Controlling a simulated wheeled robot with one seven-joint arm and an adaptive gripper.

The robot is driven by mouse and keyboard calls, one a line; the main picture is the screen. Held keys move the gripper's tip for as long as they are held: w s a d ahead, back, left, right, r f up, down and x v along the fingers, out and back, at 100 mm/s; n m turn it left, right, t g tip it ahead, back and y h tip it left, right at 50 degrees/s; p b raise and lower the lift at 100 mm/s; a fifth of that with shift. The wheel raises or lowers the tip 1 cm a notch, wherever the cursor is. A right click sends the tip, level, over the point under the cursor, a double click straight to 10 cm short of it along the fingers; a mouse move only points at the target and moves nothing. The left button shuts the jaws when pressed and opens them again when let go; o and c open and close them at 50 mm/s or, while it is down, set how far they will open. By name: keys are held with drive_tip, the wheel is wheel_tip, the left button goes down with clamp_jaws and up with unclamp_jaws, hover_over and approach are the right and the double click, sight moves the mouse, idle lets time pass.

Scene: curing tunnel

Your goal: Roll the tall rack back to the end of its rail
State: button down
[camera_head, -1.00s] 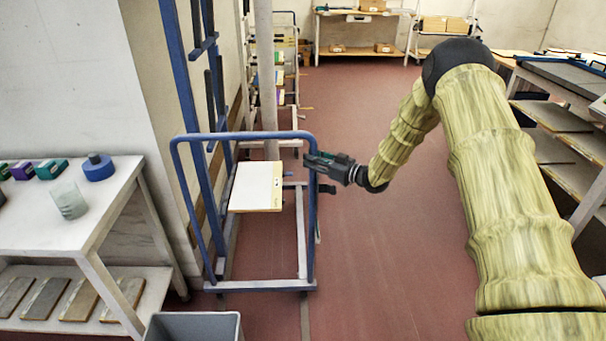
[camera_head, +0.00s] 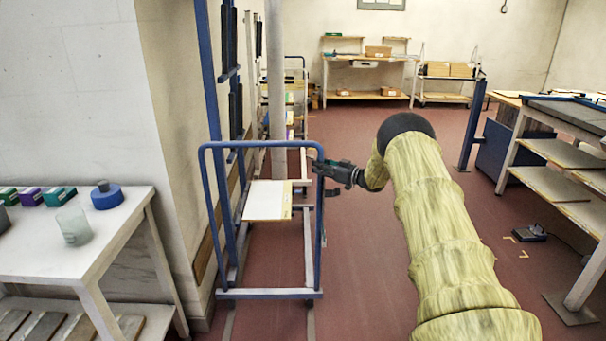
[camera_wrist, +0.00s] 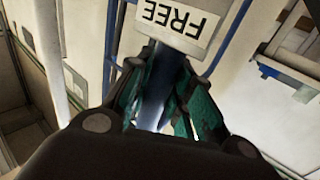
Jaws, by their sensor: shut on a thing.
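The tall rack (camera_head: 263,293) stands on the left side of the aisle. It has tall blue uprights, a bent blue tube frame in front and a pale board (camera_head: 266,200) lying on it. My gripper (camera_head: 320,170) is shut on the right blue tube of that frame, below its upper corner. In the wrist view the dark and green fingers (camera_wrist: 163,98) close around the tube, beside a plate marked FREE (camera_wrist: 176,15). Rail lines (camera_head: 310,322) show on the floor at the rack's base. The far end of the rail is hidden behind the rack.
A white table (camera_head: 110,225) with small boxes and a glass stands at the left, close to the rack. A pillar (camera_head: 277,80) and another rack (camera_head: 296,95) are behind. Shelving (camera_head: 545,185) lines the right. The aisle floor between is mostly clear.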

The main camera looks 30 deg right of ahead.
drive_tip(key=shift+d+r, duration=0.15)
drive_tip(key=shift+w+r, duration=0.1)
drive_tip(key=c, duration=1.5)
unclamp_jaws()
drive_tip(key=shift+d, duration=0.1)
drive_tip(key=shift+c, duration=0.2)
drive_tip(key=shift+o, duration=1.4)
drive_tip(key=shift+w+d+f, duration=0.1)
drive_tip(key=shift+w+f, duration=0.05)
drive_tip(key=shift+f, duration=0.15)
drive_tip(key=v, duration=1.2)
